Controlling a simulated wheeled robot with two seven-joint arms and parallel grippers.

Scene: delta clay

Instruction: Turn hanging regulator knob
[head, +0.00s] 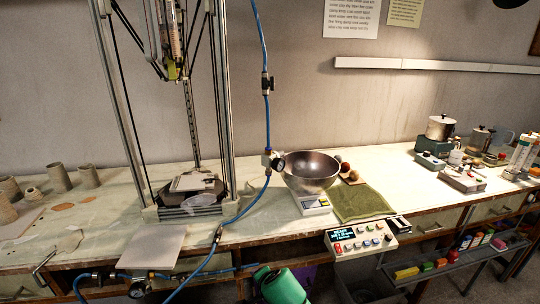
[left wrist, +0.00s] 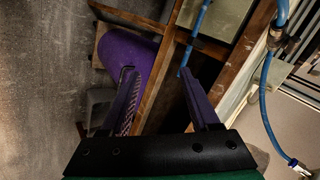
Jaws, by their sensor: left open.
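The hanging regulator (head: 273,161) is a small dark and pale fitting with a round gauge on a blue hose (head: 264,40), hanging in front of the bench beside a metal bowl. Its knob is too small to make out clearly. A green part of my left arm (head: 283,287) shows at the bottom of the head view, low in front of the bench and below the regulator. In the left wrist view my left gripper (left wrist: 157,75) has its two purple fingers apart, with nothing between them. A blue hose with a fitting (left wrist: 278,37) runs at the right there. My right gripper is not visible.
A dark inline valve (head: 267,83) sits higher on the hose. The metal bowl (head: 312,170) rests on a scale, next to a green towel (head: 362,203). A control box (head: 360,240) sticks out at the bench front. A tall metal frame (head: 222,90) stands left of the hose.

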